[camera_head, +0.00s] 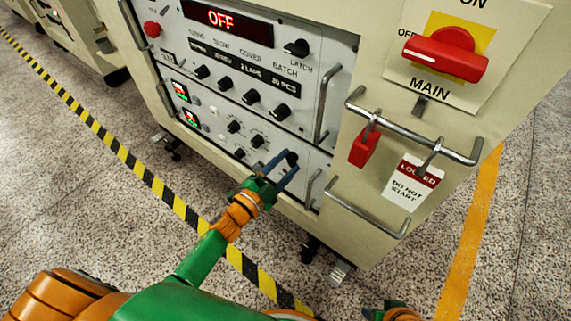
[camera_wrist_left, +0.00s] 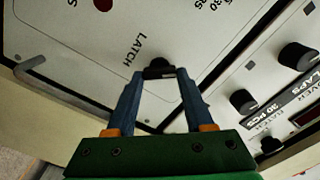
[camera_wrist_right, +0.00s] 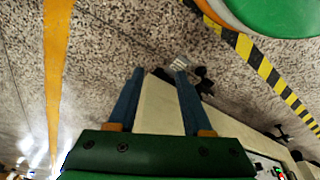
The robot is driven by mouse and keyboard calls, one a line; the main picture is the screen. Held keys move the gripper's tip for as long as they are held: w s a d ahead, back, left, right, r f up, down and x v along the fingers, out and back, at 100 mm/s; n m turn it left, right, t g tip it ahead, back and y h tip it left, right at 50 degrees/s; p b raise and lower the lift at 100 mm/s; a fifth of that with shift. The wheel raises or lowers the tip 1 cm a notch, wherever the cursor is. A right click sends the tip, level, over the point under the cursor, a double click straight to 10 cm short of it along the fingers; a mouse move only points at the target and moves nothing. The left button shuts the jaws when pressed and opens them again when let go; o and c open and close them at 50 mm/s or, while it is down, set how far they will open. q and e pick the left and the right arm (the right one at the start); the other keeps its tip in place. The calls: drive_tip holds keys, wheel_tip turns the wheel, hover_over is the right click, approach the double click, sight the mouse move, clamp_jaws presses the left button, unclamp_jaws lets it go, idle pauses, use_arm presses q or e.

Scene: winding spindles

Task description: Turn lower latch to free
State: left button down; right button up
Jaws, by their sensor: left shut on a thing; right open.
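The lower latch is a small black knob (camera_head: 291,158) at the lower right of the white control panel. It also shows in the left wrist view (camera_wrist_left: 158,69), with the word LATCH printed beside it. My left gripper (camera_head: 287,168) has its two blue fingers shut on this knob, one on each side. The knob's pointer direction is hidden or too small to tell. My right gripper (camera_wrist_right: 160,75) is open and empty. In the head view only a piece of the right arm shows at the bottom edge.
The upper panel has a black LATCH knob (camera_head: 296,48), an OFF display (camera_head: 227,20) and several other knobs. Metal handles (camera_head: 328,105) stick out right of my left gripper. A red padlock (camera_head: 364,147) and a LOCKED tag (camera_head: 413,182) hang from a rail. A red MAIN switch (camera_head: 446,55) is above.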

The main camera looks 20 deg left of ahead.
use_arm(q)
drive_tip(key=m, duration=0.3)
drive_tip(key=shift+f+m, duration=0.15)
drive_tip(key=shift+m, duration=0.25)
drive_tip(key=shift+m+b, duration=0.35)
drive_tip(key=shift+m, duration=0.05)
drive_tip(key=shift+m+b, duration=0.3)
drive_tip(key=shift+m, duration=1.2)
use_arm(e)
drive_tip(key=shift+w+v, duration=0.1)
drive_tip(key=shift+v, duration=0.7)
drive_tip(key=shift+w+v, duration=0.15)
drive_tip(key=shift+v, duration=0.7)
use_arm(q)
drive_tip(key=shift+m, duration=0.3)
use_arm(e)
drive_tip(key=shift+r, duration=0.2)
use_arm(q)
drive_tip(key=shift+c, duration=1.4)
unclamp_jaws()
